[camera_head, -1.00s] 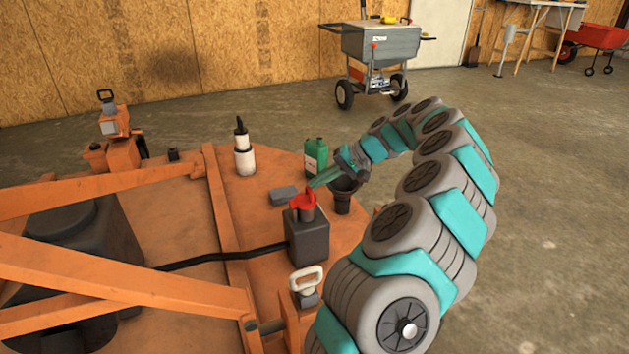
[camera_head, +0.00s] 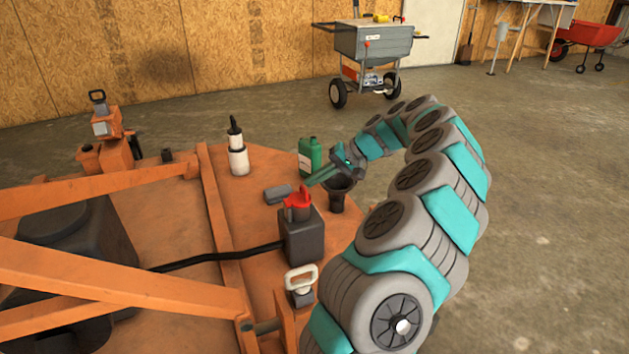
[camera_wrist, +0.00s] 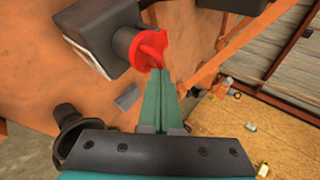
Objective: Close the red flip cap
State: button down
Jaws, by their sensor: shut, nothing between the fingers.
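The red flip cap (camera_head: 297,202) sits on top of a dark grey box-shaped reservoir (camera_head: 302,238) on the orange deck. A narrow red part of it stands up near my fingertips; how far the lid is open I cannot tell. My gripper (camera_head: 309,184) is shut and empty, its green fingers pointing left just above and right of the cap. In the wrist view the cap (camera_wrist: 150,47) shows on the reservoir's dark neck (camera_wrist: 127,42), and my gripper's closed tips (camera_wrist: 158,72) end right beside its edge. Whether they touch it I cannot tell.
A black funnel-like cup (camera_head: 337,195) stands under my wrist. A white-handled part (camera_head: 301,280) stands in front. A black hose (camera_head: 215,257) runs left from the reservoir.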

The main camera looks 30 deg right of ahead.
notch_tip(320, 180, up, 6)
jog(key=d+p, duration=0.1)
jog(key=p, duration=0.1)
jog(key=s+d+r, duration=0.1)
jog(key=s+d, duration=0.4)
jog(key=d, duration=0.3)
jog(key=shift+s+r, duration=0.2)
